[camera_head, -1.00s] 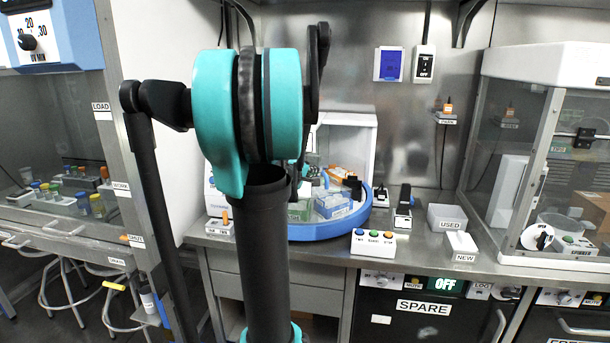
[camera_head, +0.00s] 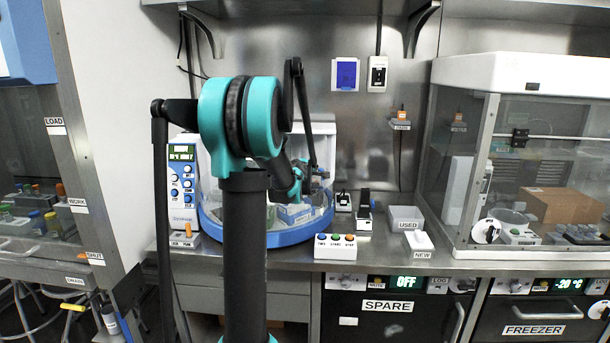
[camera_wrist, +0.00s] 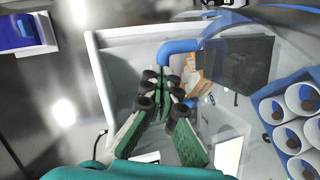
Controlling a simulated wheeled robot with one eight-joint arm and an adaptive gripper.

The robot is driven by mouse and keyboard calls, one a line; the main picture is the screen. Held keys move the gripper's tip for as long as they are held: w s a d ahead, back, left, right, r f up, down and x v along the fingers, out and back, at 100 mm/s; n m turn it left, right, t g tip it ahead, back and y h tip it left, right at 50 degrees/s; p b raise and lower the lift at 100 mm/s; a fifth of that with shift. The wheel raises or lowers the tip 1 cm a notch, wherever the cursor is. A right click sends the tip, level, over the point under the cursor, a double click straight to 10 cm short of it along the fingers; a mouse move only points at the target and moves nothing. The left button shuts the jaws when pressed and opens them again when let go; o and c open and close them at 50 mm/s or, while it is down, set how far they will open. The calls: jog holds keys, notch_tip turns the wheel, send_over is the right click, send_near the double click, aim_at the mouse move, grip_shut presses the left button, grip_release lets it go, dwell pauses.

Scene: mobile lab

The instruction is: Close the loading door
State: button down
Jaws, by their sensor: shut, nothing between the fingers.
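A machine with a round blue base (camera_head: 275,238) and a white back stands on the steel bench, partly hidden behind my arm. The wrist view shows its white inner wall (camera_wrist: 110,75), a clear panel (camera_wrist: 222,115) and a curved blue handle (camera_wrist: 182,47). This clear panel appears to be the loading door; how far open it stands I cannot tell. My gripper (camera_wrist: 164,82) has green fingers with black pads, shut and empty, with the tips just below the handle in the picture. Whether they touch it is unclear. The head view shows my gripper (camera_head: 298,182) small, at the machine's front opening.
A white control panel (camera_head: 183,190) stands left of my arm. A three-button box (camera_head: 335,247), a USED bin (camera_head: 405,217) and a NEW box (camera_head: 421,244) sit on the bench. A clear-walled cabinet (camera_head: 465,150) stands right.

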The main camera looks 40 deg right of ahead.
jog(key=w+d, duration=0.1)
jog(key=d, duration=0.1)
jog(key=w+d, duration=0.1)
jog(key=d, duration=0.1)
jog(key=w+d, duration=0.1)
jog(key=d, duration=0.1)
jog(key=shift+w+d, duration=0.3)
jog(key=shift+w, duration=0.1)
jog(key=shift+w+d, duration=0.35)
jog(key=shift+w+r, duration=0.1)
jog(key=shift+r, duration=0.05)
jog(key=shift+w+d+r, duration=0.1)
jog(key=s, duration=0.1)
jog(key=s+a+r, duration=0.1)
jog(key=s, duration=0.1)
jog(key=s+a, duration=0.1)
jog(key=shift+s+a+r, duration=0.2)
jog(key=shift+a+r, duration=0.05)
jog(key=s+d+r, duration=0.1)
jog(key=s+r, duration=0.1)
jog(key=s, duration=0.6)
jog(key=shift+s+d, duration=0.15)
jog(key=shift+s, duration=0.15)
